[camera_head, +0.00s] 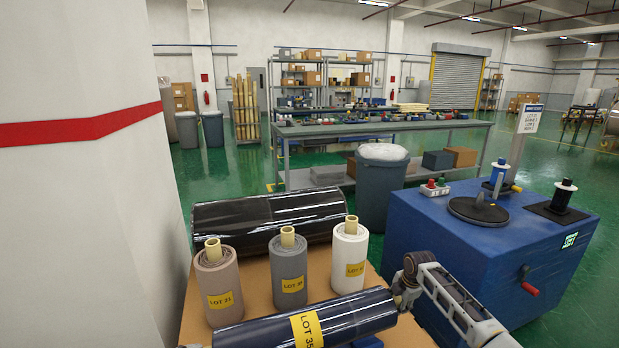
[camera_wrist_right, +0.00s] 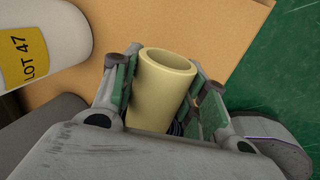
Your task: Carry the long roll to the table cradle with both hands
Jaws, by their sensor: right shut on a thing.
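The long roll (camera_head: 354,317) is glossy, dark navy, with a yellow LOT 35 label. It lies across the front of the head view, slightly higher at its right end. My right gripper (camera_head: 406,287) is at that right end. In the right wrist view, its fingers (camera_wrist_right: 160,100) are shut around the roll's cream core tube (camera_wrist_right: 163,88). My left gripper (camera_head: 190,346) shows only as a grey sliver at the bottom edge, near the roll's left end; its jaws are hidden. I cannot make out a cradle, or whether the roll touches the board below.
Upright brown (camera_head: 218,288), grey (camera_head: 289,270) and white (camera_head: 349,258) rolls stand behind the long roll on a tan surface (camera_head: 255,277). A glossy black roll (camera_head: 265,215) lies behind them. A blue cabinet (camera_head: 460,250) is right; a white pillar (camera_head: 90,220) is left.

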